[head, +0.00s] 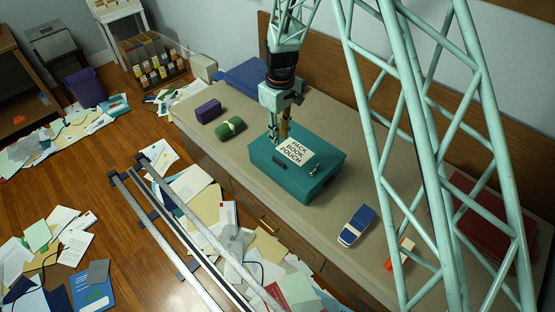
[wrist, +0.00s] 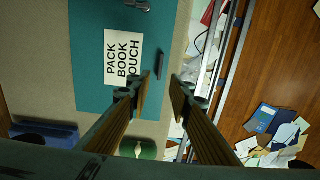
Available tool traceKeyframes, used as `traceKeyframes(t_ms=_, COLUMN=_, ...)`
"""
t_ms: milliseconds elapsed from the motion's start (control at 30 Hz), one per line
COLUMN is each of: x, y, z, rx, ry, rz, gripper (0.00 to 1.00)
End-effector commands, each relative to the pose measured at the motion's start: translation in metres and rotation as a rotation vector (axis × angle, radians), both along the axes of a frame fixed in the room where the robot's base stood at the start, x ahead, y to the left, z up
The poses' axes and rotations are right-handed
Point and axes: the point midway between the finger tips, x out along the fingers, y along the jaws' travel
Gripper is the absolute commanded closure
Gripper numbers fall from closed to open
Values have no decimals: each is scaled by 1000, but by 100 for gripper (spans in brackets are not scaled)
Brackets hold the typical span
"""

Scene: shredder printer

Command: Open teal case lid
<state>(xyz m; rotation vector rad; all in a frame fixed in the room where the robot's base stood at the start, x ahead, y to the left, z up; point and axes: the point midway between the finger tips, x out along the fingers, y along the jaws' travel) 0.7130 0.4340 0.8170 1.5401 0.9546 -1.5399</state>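The teal case (head: 325,160) sits on the desk, its lid shut, with a white label (head: 296,151) reading "PACK BOOK POUCH". In the wrist view the case (wrist: 95,95) fills the upper left, and its label (wrist: 122,55) is partly hidden by a finger. A dark handle (wrist: 159,62) lies by the case's front edge, just beyond the gap between my fingertips. A metal fitting (head: 315,170) is on its right part. My gripper (wrist: 160,80) is open and empty. In the head view my gripper (head: 278,137) is over the case's left rear part; contact cannot be told.
A green pouch (head: 229,128) and purple pouch (head: 208,111) lie left of the case. A blue case (head: 243,76) is behind. A blue and white object (head: 357,225) and an orange one (head: 399,255) lie right. Papers litter the floor beside metal rails (head: 185,235).

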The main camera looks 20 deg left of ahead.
Motion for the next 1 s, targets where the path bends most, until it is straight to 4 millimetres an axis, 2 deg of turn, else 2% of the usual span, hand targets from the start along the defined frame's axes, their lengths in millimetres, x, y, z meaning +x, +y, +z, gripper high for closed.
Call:
traceKeyframes(t_ms=633, x=0, y=2, z=-9, rx=0, ry=0, rz=3, gripper=81)
traceKeyframes(t_ms=767, x=0, y=2, z=-17, rx=-1, ry=0, rz=3, gripper=81)
traceKeyframes(t_ms=1000, x=0, y=2, z=-45, rx=0, ry=1, rz=3, gripper=81)
